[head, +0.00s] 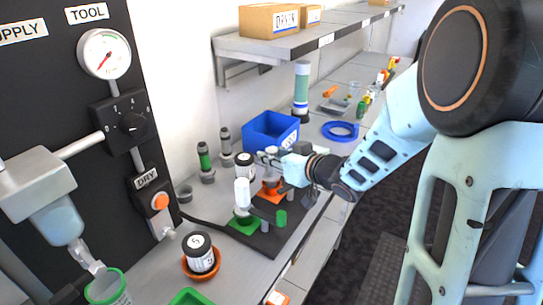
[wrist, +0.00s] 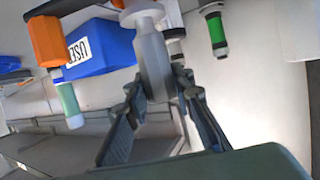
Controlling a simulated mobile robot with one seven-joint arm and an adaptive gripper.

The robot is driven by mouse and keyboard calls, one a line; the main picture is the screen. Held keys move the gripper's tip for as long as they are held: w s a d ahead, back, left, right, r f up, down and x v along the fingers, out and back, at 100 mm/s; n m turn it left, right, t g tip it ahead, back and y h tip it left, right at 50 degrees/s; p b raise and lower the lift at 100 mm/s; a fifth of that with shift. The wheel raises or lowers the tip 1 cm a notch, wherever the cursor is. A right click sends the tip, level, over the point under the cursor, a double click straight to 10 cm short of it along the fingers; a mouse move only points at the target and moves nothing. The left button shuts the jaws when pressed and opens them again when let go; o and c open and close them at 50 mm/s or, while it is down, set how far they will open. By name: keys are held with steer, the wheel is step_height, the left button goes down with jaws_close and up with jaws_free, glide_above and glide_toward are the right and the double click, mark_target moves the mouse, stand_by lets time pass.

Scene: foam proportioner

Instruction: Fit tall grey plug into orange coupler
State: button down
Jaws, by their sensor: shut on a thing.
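A tall grey plug (wrist: 152,62) with a wide round collar stands between the fingers of my gripper (wrist: 160,105) in the wrist view. My gripper is shut on it. In the head view my gripper (head: 285,165) is above the black mat on the bench, directly over the orange coupler (head: 270,188).
A white bottle (head: 243,192) stands on a green base to the left. A black-capped jar (head: 245,166) and a blue bin (head: 270,133) are behind; the bin also shows in the wrist view (wrist: 100,45). A labelled jar (head: 200,255) sits in an orange dish in front.

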steer(key=c, duration=1.7)
jaws_free()
steer(key=shift+r, duration=0.15)
steer(key=shift+p+v, duration=1.25)
steer(key=shift+v, duration=4.75)
